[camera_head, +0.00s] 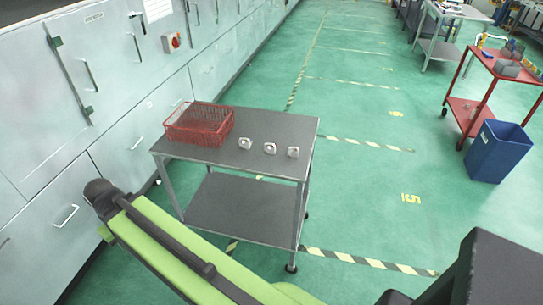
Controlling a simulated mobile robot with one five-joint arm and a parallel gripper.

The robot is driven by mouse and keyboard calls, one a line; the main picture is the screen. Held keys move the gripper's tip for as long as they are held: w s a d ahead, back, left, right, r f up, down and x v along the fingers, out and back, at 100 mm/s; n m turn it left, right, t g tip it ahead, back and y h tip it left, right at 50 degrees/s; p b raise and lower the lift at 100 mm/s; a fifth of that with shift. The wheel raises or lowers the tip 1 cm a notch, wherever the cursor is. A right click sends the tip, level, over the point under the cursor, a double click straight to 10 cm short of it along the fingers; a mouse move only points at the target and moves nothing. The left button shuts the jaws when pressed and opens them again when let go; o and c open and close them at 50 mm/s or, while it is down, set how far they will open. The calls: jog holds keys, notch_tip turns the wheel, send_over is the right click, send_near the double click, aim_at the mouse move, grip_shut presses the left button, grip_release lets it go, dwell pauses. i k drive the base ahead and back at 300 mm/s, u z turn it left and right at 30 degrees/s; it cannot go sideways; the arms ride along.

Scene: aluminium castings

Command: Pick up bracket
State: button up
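Three small silvery castings lie in a row on the grey cart's top shelf: a left one (245,143), a middle one (270,148) and a right one (293,152). They look alike and are too small to tell which, if any, is the bracket. Green and black parts of my own arm show at the bottom of the view. My gripper's fingertips cannot be made out, and nothing of mine touches the castings.
The grey two-shelf cart (262,126) stands on a green floor. A red wire basket (200,122) sits on its left end. Grey cabinets (110,90) line the left. A blue bin (497,152) and a red cart (470,107) stand at right. Floor between is clear.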

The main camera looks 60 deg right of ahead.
aim_at(269, 148)
jog(key=z, duration=0.15)
jog(key=i, duration=0.95)
jog(key=u, duration=0.05)
